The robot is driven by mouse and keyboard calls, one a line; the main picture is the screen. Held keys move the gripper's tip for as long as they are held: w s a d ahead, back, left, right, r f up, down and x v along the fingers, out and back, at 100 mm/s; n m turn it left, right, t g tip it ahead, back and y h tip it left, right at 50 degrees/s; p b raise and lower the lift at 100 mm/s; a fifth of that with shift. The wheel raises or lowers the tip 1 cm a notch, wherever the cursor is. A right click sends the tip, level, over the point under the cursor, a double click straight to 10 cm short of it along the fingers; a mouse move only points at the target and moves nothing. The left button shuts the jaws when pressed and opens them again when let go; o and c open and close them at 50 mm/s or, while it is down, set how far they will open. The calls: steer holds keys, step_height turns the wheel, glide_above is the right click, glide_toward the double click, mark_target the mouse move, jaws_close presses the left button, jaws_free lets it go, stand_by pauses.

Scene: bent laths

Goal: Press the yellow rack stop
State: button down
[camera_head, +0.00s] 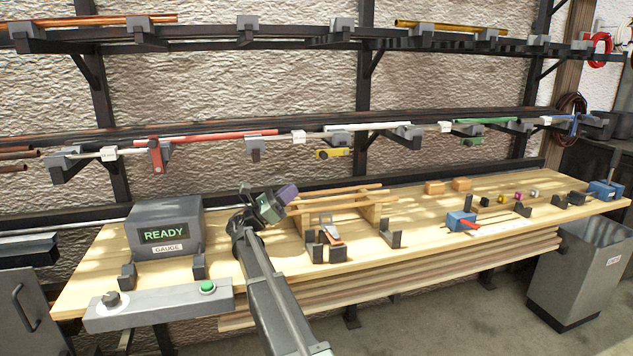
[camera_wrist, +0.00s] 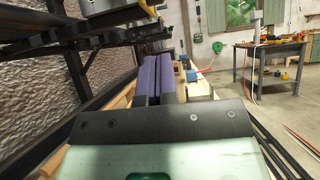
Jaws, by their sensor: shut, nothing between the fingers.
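The yellow rack stop (camera_head: 333,153) is a small yellow lever with a dark spot, hanging below the middle rack rail at the centre of the head view. I cannot make it out for sure in the wrist view. My gripper (camera_head: 288,193) has purple fingers and is over the workbench, below and left of the yellow stop and apart from it. In the wrist view the two purple fingers (camera_wrist: 153,78) lie side by side, shut and empty.
A red stop (camera_head: 156,155) and a green stop (camera_head: 472,141) hang along the same rail. A wooden stand with laths (camera_head: 345,200) is beside my gripper on the bench (camera_head: 430,235). A grey gauge box reading READY (camera_head: 165,228) stands left.

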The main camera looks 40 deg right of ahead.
steer(key=shift+w+r+g, duration=0.15)
steer(key=shift+r+g, duration=0.1)
steer(key=shift+g, duration=0.05)
steer(key=p, duration=0.6)
glide_toward(334, 154)
step_height(334, 154, up, 3)
steer(key=s+d, duration=0.2)
steer(key=shift+f, duration=0.1)
